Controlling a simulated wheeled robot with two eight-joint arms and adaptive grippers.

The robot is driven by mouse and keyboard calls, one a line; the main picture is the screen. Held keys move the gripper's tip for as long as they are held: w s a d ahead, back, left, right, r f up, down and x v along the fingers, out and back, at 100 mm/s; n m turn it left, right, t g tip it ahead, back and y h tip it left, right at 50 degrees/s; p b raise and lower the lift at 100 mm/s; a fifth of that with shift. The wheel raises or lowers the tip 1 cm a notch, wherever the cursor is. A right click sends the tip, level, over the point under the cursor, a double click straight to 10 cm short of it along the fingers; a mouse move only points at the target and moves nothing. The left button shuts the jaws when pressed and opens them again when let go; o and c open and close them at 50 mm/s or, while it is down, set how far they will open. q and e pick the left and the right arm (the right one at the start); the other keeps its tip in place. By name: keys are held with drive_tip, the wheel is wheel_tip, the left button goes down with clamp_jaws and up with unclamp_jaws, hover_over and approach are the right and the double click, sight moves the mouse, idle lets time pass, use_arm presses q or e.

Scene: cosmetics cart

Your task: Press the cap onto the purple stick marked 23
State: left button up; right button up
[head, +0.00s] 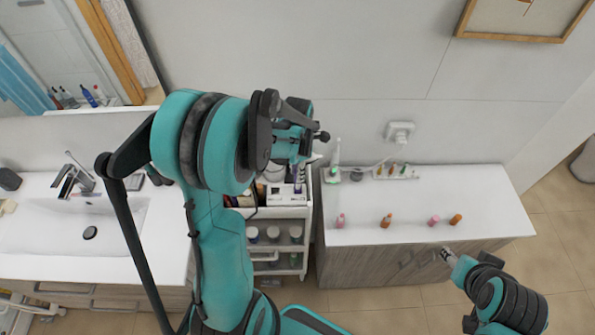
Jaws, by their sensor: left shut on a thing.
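A small purple upright thing (298,185) stands on the white top of the cart, below my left gripper; I cannot read a number on it. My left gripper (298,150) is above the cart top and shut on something. Its own fingers and wrist hide what it holds, so I cannot make out a cap. Whether the held thing touches the purple one is not clear. My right gripper (446,254) is near the front edge of the right-hand counter, away from the cart; its jaws are too small to judge.
The white cart (306,212) has jars on lower shelves and stands between the sink counter (165,250) and the right counter (480,190). Pink and orange bottles, such as this pink one (340,220), stand on the right counter. Behind them are a toothbrush (335,155) and a small tray (415,176).

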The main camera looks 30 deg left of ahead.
use_arm(q)
drive_tip(key=shift+f+b, duration=1.95)
drive_tip(key=shift+b, duration=0.05)
idle(1.7)
drive_tip(key=o, duration=1.3)
drive_tip(key=shift+r, duration=0.15)
drive_tip(key=shift+r+p, duration=2.75)
drive_tip(key=shift+r, duration=1.2)
clamp_jaws()
